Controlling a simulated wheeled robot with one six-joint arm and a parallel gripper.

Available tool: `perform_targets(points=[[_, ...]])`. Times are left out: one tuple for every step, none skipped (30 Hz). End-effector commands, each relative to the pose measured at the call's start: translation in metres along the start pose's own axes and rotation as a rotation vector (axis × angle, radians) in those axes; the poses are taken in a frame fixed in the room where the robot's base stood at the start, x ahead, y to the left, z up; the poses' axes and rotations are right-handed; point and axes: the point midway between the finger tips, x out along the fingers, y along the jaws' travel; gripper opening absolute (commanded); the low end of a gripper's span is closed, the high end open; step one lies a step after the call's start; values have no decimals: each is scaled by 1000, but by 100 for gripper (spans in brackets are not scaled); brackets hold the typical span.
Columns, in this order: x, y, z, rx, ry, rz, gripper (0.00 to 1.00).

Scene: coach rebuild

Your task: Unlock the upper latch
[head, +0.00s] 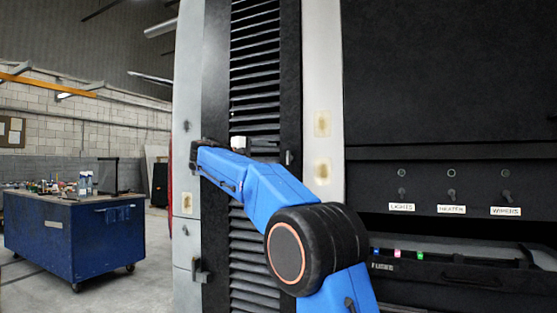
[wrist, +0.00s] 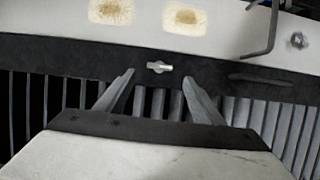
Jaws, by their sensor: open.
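The latch (wrist: 158,67) is a small silver turn-lever on the dark frame strip of a louvred panel (wrist: 75,98). In the wrist view its lever lies roughly sideways. My gripper (wrist: 158,80) is open, its two grey fingers spread below and on either side of the latch. Nothing is between the fingertips, and I cannot tell how far they are from the strip. In the head view a small latch (head: 289,158) shows at the right edge of the louvred panel (head: 255,65).
A pale strip with yellowish patches (wrist: 186,18) borders the dark frame. A bent dark rod (wrist: 270,30) and a bolt (wrist: 297,40) are at the upper right of the wrist view. Right of the panel is a switch board (head: 450,182). A blue workbench (head: 75,240) stands far left.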

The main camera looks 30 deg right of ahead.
Motion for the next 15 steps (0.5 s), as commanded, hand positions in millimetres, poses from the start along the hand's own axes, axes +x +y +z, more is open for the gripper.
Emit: perform_targets(points=[[-12, 0, -1, 0, 4, 0, 62], [-18, 0, -1, 0, 3, 0, 62], [-26, 0, -1, 0, 4, -1, 62], [-32, 0, -1, 1, 4, -1, 62], [-38, 0, 0, 1, 3, -1, 62], [-46, 0, 0, 1, 3, -1, 62], [-52, 0, -1, 1, 4, -1, 62], [-57, 0, -1, 1, 3, -1, 62], [-63, 0, 0, 1, 2, -1, 62], [-68, 0, 0, 1, 3, 0, 62], [-72, 0, 0, 1, 3, 0, 62], [-78, 0, 0, 1, 2, 0, 62], [-81, 0, 0, 1, 1, 0, 62], [-84, 0, 0, 1, 1, 0, 62], [-87, 0, 0, 1, 2, 0, 62]])
